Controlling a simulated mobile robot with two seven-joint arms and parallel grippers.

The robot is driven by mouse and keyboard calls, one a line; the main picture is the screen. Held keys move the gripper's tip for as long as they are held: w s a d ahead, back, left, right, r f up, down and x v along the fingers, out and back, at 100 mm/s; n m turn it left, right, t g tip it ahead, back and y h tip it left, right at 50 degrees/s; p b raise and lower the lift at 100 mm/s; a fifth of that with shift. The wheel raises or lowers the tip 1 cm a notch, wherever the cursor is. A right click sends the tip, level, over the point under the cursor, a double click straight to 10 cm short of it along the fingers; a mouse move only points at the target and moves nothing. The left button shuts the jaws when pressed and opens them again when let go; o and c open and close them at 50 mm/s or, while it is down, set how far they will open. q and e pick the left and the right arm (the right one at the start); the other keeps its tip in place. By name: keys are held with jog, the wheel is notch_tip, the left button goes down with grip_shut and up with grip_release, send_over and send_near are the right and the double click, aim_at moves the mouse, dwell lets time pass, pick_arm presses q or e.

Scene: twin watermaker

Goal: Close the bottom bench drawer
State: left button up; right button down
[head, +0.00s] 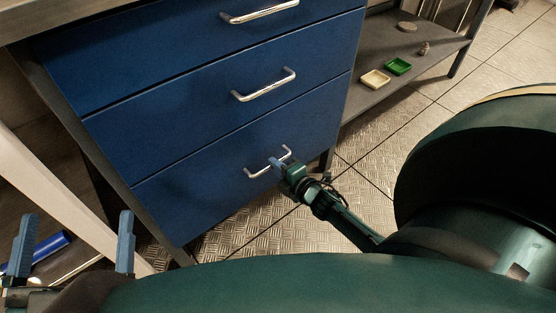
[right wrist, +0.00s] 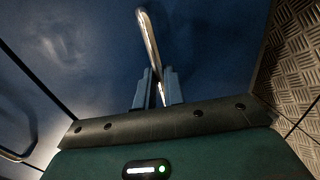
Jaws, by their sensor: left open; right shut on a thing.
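The bottom bench drawer (head: 240,170) is the lowest of three blue drawer fronts in the head view. Its front looks flush or nearly flush with the drawers above; I cannot tell if a small gap is left. My right gripper (head: 280,167) is shut on the right part of its silver bar handle (head: 258,171). In the right wrist view the handle (right wrist: 148,40) runs between the two fingers (right wrist: 158,88), close to the blue front. My left gripper (head: 75,243) is open and empty at the lower left, away from the drawers.
Above are the middle drawer (head: 190,110) and the top drawer (head: 180,50), both with silver handles. A grey low shelf (head: 385,92) at the right holds a cream tray (head: 375,79) and a green tray (head: 398,66). Patterned floor (head: 370,145) is clear beside the bench.

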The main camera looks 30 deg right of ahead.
jog(key=shift+w+r, duration=0.1)
jog(key=shift+w, duration=0.15)
jog(key=c, duration=1.5)
grip_release()
pick_arm(q)
jog(key=shift+w, duration=0.1)
jog(key=p, duration=0.2)
jog(key=f+y+p, duration=0.1)
jog(key=p, duration=0.1)
jog(key=shift+s+a+f+g+y, duration=0.1)
jog(key=shift+s+a+g+y, duration=0.2)
jog(key=shift+g, duration=0.1)
pick_arm(e)
jog(key=v, duration=1.3)
